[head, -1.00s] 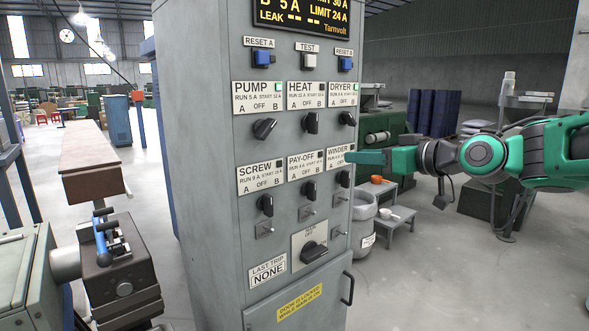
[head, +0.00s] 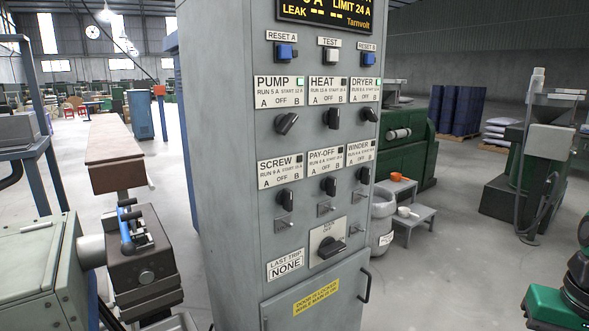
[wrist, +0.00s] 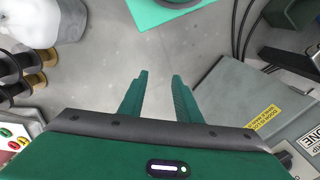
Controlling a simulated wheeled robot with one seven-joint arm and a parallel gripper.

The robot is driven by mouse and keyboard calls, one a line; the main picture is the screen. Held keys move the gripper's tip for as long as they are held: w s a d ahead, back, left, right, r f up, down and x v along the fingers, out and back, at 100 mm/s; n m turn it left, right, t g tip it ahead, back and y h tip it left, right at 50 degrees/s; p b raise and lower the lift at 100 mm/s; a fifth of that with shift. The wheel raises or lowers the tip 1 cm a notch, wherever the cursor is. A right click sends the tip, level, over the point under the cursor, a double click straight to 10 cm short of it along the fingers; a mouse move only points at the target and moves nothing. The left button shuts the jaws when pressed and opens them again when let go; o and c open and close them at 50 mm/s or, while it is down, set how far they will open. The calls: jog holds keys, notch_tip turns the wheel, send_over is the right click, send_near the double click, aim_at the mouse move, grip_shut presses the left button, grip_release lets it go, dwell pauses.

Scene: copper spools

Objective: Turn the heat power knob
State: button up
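The heat knob (head: 333,118) is a black knob on the grey cabinet's front, under the white HEAT label (head: 328,91), in the middle of the upper knob row. It looks upright, towards OFF. The small lamp on its label is dark. The pump knob (head: 287,123) to its left is tilted. The dryer knob (head: 367,112) is to its right. The pump and dryer lamps are green. My gripper (wrist: 160,73) shows in the wrist view with its two green fingers apart and nothing between them.
The lower row has the screw (head: 285,198), pay-off (head: 329,185) and winder knobs (head: 363,175), with a larger main switch (head: 331,247) below. A door handle (head: 365,285) sticks out. A step stool (head: 412,228) stands right of the cabinet; floor before it is clear.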

jog(key=w+a+r+n+t, duration=0.1)
jog(key=w+r+n+t, duration=0.15)
jog(key=w, duration=0.55)
jog(key=w+a+r+n+t, duration=0.1)
jog(key=w+r+n+t, duration=0.15)
jog(key=w, duration=0.55)
jog(key=n+t+y, duration=0.8)
jog(key=t+y, duration=0.2)
send_near(339, 111)
jog(key=x, duration=0.9)
jog(key=shift+w+a, duration=0.1)
jog(key=shift+a, duration=0.05)
jog(key=shift+c, duration=0.2)
grip_shut()
